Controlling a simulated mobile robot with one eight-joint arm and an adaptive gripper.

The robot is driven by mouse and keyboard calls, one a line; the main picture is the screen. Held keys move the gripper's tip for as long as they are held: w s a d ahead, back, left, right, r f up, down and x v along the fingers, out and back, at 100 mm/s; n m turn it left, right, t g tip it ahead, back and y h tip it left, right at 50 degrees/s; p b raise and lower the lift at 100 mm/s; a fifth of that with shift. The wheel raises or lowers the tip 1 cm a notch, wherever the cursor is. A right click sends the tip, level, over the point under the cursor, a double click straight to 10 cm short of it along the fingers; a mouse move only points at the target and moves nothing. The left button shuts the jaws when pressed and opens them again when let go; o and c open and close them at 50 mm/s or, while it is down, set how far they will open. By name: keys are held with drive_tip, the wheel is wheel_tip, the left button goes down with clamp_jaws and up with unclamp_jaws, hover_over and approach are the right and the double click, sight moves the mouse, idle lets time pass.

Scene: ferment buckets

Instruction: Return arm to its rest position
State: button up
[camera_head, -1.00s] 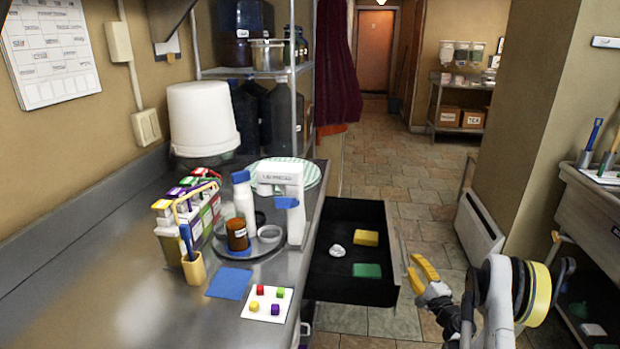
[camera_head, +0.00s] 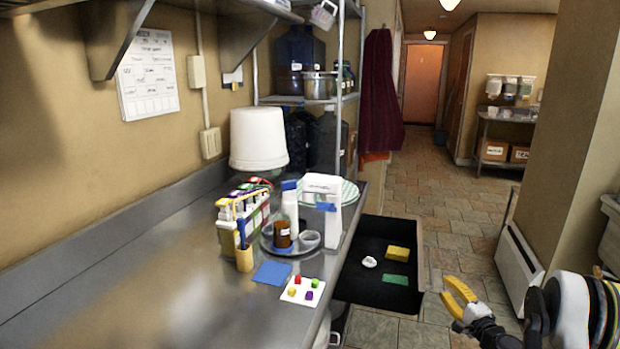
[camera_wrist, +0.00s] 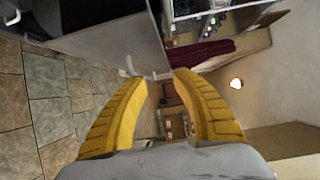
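My gripper (camera_head: 458,297) has yellow fingers and is at the lower right in the head view, over the floor just right of the open drawer. In the wrist view my gripper (camera_wrist: 160,98) shows its two yellow fingers spread apart with nothing between them. The open black drawer (camera_head: 350,288) holds a yellow sponge (camera_head: 398,254), a green pad (camera_head: 395,280) and a small white item (camera_head: 369,262). The drawer's front edge is close to the fingers in the head view; I see no contact there.
The steel counter (camera_head: 130,290) carries a round tray (camera_head: 268,247), a white bucket (camera_head: 258,140), a blue cloth (camera_head: 271,273) and a white card (camera_head: 302,291) with coloured cubes. A white wall panel (camera_head: 519,268) stands at right. The tiled aisle (camera_head: 450,200) is clear.

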drive_tip(key=s+a+r+n+g+y, duration=0.2)
drive_tip(key=a+r+n+g, duration=0.25)
drive_tip(key=a+r, duration=0.75)
drive_tip(key=s+a+r+n+g, duration=0.2)
drive_tip(key=s+a+r+n, duration=0.3)
drive_tip(key=s+a, duration=0.25)
drive_tip(key=s+a+r+n+g+h, duration=0.1)
drive_tip(key=s+a+n, duration=0.15)
drive_tip(key=s, duration=0.55)
drive_tip(key=s+a+r+n+g+h, duration=0.1)
drive_tip(key=s+a, duration=0.2)
drive_tip(key=s, duration=0.5)
drive_tip(key=s+d+f+n+g+h, duration=0.2)
drive_tip(key=s+n+h, duration=0.1)
drive_tip(key=s, duration=1.1)
drive_tip(key=shift+s+f, duration=0.4)
